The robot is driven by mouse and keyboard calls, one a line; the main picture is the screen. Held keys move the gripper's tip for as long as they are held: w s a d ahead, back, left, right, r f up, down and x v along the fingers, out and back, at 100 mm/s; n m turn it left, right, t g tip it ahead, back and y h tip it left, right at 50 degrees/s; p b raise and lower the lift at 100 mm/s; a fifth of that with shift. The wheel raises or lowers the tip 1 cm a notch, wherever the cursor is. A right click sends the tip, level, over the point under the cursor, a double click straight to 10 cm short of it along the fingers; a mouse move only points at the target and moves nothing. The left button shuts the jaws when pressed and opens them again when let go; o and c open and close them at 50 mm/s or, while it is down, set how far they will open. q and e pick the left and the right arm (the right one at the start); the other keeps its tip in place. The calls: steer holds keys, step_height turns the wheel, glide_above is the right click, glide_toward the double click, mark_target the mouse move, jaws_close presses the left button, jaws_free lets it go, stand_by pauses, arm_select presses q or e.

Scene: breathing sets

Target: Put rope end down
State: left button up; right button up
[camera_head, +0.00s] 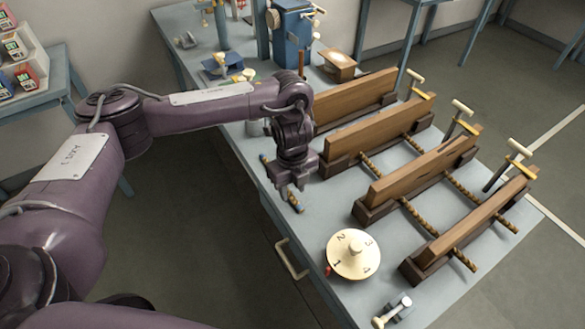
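My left gripper (290,190) points down at the left edge of the blue-grey table (400,290). Brown twisted rope pieces show between the long wooden boards, one at the front (465,260), one in the middle (410,211) and one farther right (461,187). My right gripper is out of view.
Several upright wooden boards (435,165) with hammer-like handles at their far ends fill the table's right side. A round cream dial with numbers (352,254) and a small metal clamp (400,306) stand near the front. A blue machine (291,30) stands at the back.

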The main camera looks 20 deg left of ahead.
arm_select(q)
step_height(320, 180, up, 10)
steer(key=shift+p, duration=0.3)
stand_by(0.5)
